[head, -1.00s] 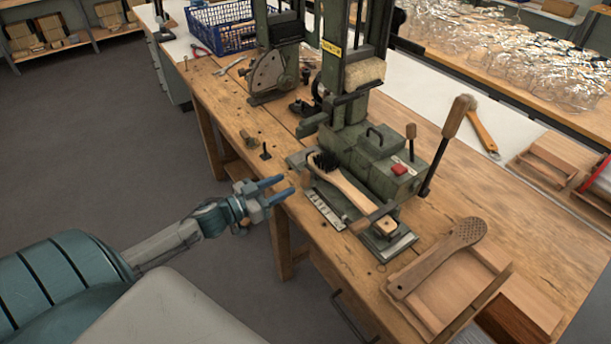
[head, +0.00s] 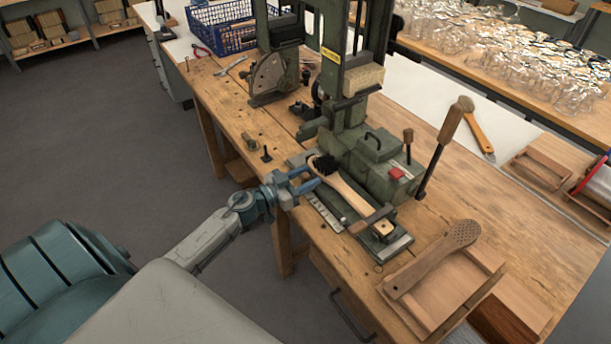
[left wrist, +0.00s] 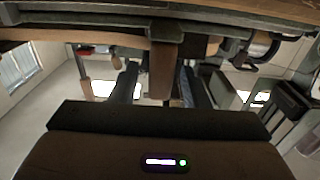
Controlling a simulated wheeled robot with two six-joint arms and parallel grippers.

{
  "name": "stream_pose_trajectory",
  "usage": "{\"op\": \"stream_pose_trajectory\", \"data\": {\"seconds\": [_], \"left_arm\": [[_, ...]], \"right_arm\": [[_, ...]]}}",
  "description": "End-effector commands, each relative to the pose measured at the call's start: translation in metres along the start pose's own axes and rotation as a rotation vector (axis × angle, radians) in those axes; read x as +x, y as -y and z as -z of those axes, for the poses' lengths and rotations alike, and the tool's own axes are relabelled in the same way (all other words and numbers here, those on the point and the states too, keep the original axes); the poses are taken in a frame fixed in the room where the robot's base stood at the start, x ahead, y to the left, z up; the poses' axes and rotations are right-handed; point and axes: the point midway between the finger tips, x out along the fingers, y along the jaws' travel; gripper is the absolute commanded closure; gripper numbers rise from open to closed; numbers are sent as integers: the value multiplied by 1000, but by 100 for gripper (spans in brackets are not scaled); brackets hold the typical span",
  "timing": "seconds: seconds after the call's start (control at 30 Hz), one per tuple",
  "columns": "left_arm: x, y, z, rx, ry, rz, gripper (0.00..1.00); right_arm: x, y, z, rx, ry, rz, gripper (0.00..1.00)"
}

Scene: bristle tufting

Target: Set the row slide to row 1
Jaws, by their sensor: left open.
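The green tufting machine (head: 385,160) stands on the wooden bench. At its front is the slide with a pale marked scale strip (head: 325,212); I cannot read which row it is set to. A wooden brush (head: 345,192) with a dark bristle tuft at its head end lies clamped on the slide. My left gripper (head: 304,181) is open, its blue fingers at the slide's left end near the brush head. I cannot tell whether they touch anything. In the left wrist view the two fingers (left wrist: 158,85) are apart, with a brown upright part between or behind them. My right gripper is not in view.
A bare wooden brush body (head: 432,260) lies on a wooden tray (head: 490,262) at the front right. A long lever with a wooden handle (head: 450,124) rises at the machine's right. A blue crate (head: 222,28) stands at the back. The bench's left edge is close to my arm.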

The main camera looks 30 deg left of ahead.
Motion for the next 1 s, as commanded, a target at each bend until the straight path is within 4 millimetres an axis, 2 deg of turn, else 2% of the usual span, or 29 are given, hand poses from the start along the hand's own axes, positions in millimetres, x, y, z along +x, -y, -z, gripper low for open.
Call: {"op": "stream_pose_trajectory", "data": {"seconds": [0.17,0.27,0.4,0.57,0.83,1.0], "left_arm": [[0,0,0,0,0,0,58],[0,0,0,0,0,0,74],[0,0,0,0,0,0,100],[0,1,0,0,0,0,100],[0,41,-1,2,2,1,100],[0,48,0,0,-1,0,100]], "right_arm": [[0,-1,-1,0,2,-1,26],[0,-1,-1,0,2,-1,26],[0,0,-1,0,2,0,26],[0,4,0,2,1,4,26],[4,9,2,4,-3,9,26],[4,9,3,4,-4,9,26]]}}
